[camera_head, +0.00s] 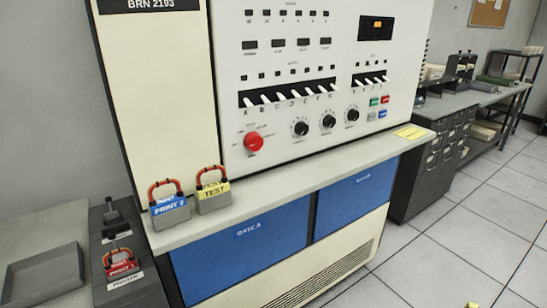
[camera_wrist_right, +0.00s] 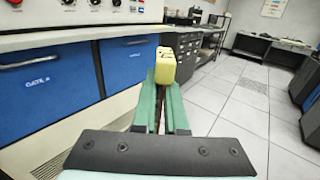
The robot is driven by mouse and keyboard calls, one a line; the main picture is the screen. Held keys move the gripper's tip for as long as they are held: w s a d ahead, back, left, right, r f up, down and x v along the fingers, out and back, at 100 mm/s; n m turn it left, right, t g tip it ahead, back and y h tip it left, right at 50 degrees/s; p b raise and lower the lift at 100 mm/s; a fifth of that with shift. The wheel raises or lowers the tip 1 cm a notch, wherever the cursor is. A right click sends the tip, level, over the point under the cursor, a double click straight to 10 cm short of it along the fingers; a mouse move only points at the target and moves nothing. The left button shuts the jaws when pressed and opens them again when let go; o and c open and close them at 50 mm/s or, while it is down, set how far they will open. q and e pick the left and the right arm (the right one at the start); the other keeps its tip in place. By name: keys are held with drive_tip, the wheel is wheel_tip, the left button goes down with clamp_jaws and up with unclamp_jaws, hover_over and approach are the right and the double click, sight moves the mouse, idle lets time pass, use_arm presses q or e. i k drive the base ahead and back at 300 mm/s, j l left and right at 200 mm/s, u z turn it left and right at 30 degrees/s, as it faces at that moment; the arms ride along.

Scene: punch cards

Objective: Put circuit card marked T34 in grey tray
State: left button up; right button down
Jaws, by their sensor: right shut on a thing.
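My right gripper (camera_wrist_right: 166,95) has green fingers and is shut on a small yellow block (camera_wrist_right: 165,66), which sticks up at the fingertips. Dark marks show on the block's top, but I cannot read them, so I cannot tell whether it is the T34 card. A yellow bit (camera_head: 472,305) at the bottom edge of the head view may be the same block. A grey tray (camera_head: 45,272) lies on the surface at the lower left of the head view and looks empty. My left gripper is not in view.
A blue PRINT 2 block (camera_head: 171,207) and a yellow TEST block (camera_head: 213,196) with red handles stand on the console ledge (camera_head: 300,182). A red PRINT block (camera_head: 121,265) stands beside the tray. The floor (camera_head: 455,230) at right is clear.

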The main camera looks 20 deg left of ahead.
sight(47, 279)
drive_tip(key=u, duration=0.4)
drive_tip(key=j+u, duration=0.1)
drive_tip(key=u, duration=0.75)
drive_tip(key=j+u, duration=0.1)
drive_tip(key=u, duration=0.75)
drive_tip(key=i+j, duration=0.2)
drive_tip(key=j, duration=0.2)
drive_tip(key=i+j, duration=0.2)
drive_tip(key=j, duration=0.2)
drive_tip(key=i+j, duration=0.15)
drive_tip(key=j, duration=0.25)
drive_tip(key=i+l, duration=0.55)
drive_tip(key=i, duration=0.15)
